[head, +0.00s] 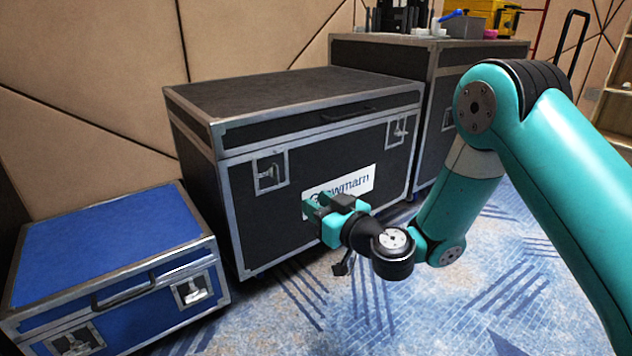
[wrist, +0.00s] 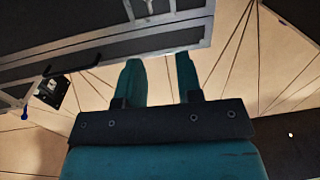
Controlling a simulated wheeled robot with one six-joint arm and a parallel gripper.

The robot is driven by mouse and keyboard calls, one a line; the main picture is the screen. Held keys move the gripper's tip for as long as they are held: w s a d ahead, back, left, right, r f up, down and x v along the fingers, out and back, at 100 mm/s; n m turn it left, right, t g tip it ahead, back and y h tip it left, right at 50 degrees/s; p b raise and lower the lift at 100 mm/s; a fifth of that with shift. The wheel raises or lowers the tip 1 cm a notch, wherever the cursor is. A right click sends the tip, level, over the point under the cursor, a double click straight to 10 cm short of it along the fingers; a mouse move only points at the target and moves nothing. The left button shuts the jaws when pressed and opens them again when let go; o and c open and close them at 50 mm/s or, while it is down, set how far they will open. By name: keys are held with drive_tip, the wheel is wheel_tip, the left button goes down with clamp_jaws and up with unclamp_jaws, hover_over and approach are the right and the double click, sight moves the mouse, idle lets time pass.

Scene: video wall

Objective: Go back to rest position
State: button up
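My gripper (head: 309,207) is at the middle of the head view, in front of the large black case (head: 290,165). It overlaps the lower left of the case's white label (head: 352,186) in the picture. I cannot tell how far it is from the case front. In the wrist view the two teal fingers of my gripper (wrist: 160,78) stand apart with nothing between them. My arm reaches in from the right edge of the head view and bends down to the gripper.
A blue case (head: 100,245) stands at the lower left. A taller dark case (head: 455,55) at the back bears a yellow box (head: 497,16) and a grey bin (head: 463,27). Wooden shelving (head: 612,100) is at the right edge. Blue patterned carpet (head: 330,315) is clear in front.

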drive_tip(key=s+a+r+n+g+y+p, duration=0.1)
drive_tip(key=s+a+r+n+g+p, duration=0.1)
drive_tip(key=s+r+g+p, duration=0.5)
drive_tip(key=s+a+r+n+g+y+p, duration=0.1)
drive_tip(key=s+a+r+n+g+y, duration=0.3)
drive_tip(key=r, duration=0.7)
drive_tip(key=s+d+r+m+g+h+p, duration=0.25)
drive_tip(key=s+d+r+h+p, duration=0.3)
drive_tip(key=s+d, duration=0.4)
drive_tip(key=s+d+r+m+g+h+p, duration=0.1)
drive_tip(key=s+d+r+m+h+p, duration=0.4)
drive_tip(key=s+d, duration=0.4)
wheel_tip(320, 180, up, 36)
drive_tip(key=s+a+h+p, duration=0.1)
drive_tip(key=p, duration=3.5)
drive_tip(key=shift+s+r+n, duration=0.15)
drive_tip(key=shift+s+n, duration=0.2)
drive_tip(key=shift+n, duration=0.1)
